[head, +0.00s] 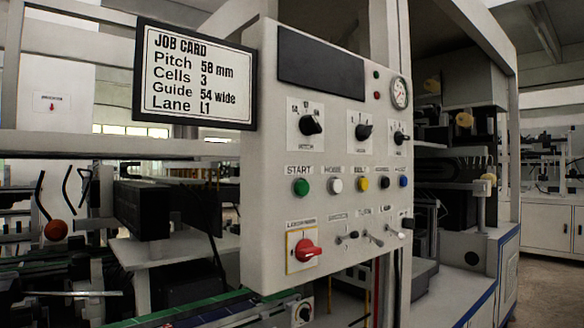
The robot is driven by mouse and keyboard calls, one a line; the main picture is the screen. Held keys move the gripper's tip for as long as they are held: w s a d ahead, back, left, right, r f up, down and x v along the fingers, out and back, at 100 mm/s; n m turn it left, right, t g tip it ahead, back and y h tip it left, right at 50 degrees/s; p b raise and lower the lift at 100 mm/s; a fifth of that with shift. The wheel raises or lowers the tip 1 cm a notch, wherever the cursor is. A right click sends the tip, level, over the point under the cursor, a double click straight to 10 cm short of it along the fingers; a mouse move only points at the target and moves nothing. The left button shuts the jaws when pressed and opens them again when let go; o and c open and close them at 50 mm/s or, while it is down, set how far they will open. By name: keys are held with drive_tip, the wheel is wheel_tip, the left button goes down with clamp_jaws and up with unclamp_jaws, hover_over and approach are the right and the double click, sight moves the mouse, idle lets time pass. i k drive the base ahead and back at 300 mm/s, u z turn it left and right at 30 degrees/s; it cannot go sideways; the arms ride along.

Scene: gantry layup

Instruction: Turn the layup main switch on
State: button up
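A red rotary switch (305,250) sits on a yellow-edged white plate at the lower left of the grey control panel (262,130). Its handle looks turned roughly sideways, toward the right. The small label above it seems to begin with "LAYUP", but is too blurred to read surely. The on and off marks cannot be read. My gripper is not in view.
A row of buttons includes a green START button (301,187). Black rotary knobs (310,125) are above, small toggles (347,236) right of the red switch. A job card (195,75) juts left. A green-topped rail (190,312) runs below.

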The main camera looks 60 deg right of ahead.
sight(305, 250)
drive_tip(key=z, duration=1.65)
drive_tip(key=k, duration=1.15)
drive_tip(key=z, duration=0.8)
